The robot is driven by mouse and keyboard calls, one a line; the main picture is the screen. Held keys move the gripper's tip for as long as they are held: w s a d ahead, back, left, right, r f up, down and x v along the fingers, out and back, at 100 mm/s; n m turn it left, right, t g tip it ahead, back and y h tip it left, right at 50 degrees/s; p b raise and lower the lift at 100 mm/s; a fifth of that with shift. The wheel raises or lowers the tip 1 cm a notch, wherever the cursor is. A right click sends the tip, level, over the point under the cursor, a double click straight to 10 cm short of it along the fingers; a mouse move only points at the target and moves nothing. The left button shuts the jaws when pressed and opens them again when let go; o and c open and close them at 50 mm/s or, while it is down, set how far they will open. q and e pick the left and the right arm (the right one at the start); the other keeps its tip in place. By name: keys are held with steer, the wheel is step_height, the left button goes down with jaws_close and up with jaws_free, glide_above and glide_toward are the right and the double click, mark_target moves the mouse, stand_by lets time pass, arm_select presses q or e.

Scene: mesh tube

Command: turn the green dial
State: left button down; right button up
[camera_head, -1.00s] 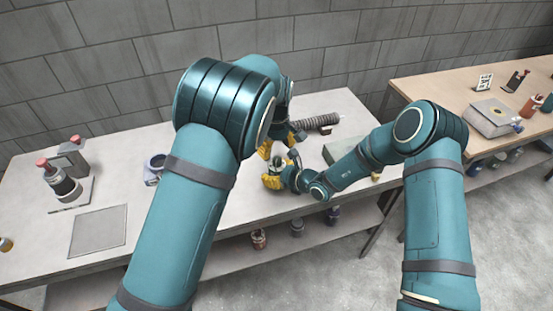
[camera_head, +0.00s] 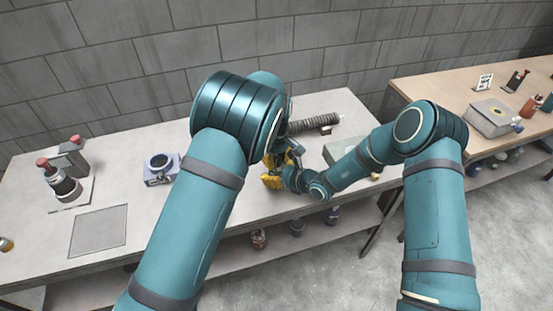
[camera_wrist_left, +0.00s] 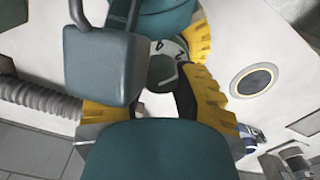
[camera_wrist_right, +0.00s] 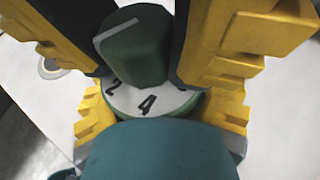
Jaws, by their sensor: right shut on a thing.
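The green dial has a dark green knob (camera_wrist_right: 138,45) with a pale pointer line, above a white face (camera_wrist_right: 150,98) marked 2 and 4. It also shows in the left wrist view (camera_wrist_left: 163,68); in the head view my arms hide it. My right gripper (camera_wrist_right: 155,118) is shut on the dial's round base, low in its wrist view. My left gripper (camera_wrist_left: 150,95) comes from above, its black-padded yellow fingers on either side of the knob. A gap shows between the knob and one pad, so it looks open around the knob.
A dark ribbed tube (camera_head: 315,123) lies behind the grippers. A blue-grey device with a round ring (camera_head: 161,168), a grey plate (camera_head: 98,230) and a red-knobbed device (camera_head: 66,187) stand to the left. A wooden table (camera_head: 430,88) holds more items at right.

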mark_target(276, 158)
arm_select(q)
steer(key=shift+n, duration=0.3)
steer(key=n, duration=0.4)
steer(key=shift+s+n, duration=0.1)
steer(key=shift+n, duration=2.1)
steer(key=shift+a, duration=0.1)
steer(key=c, duration=0.7)
jaws_free()
step_height(276, 158, up, 12)
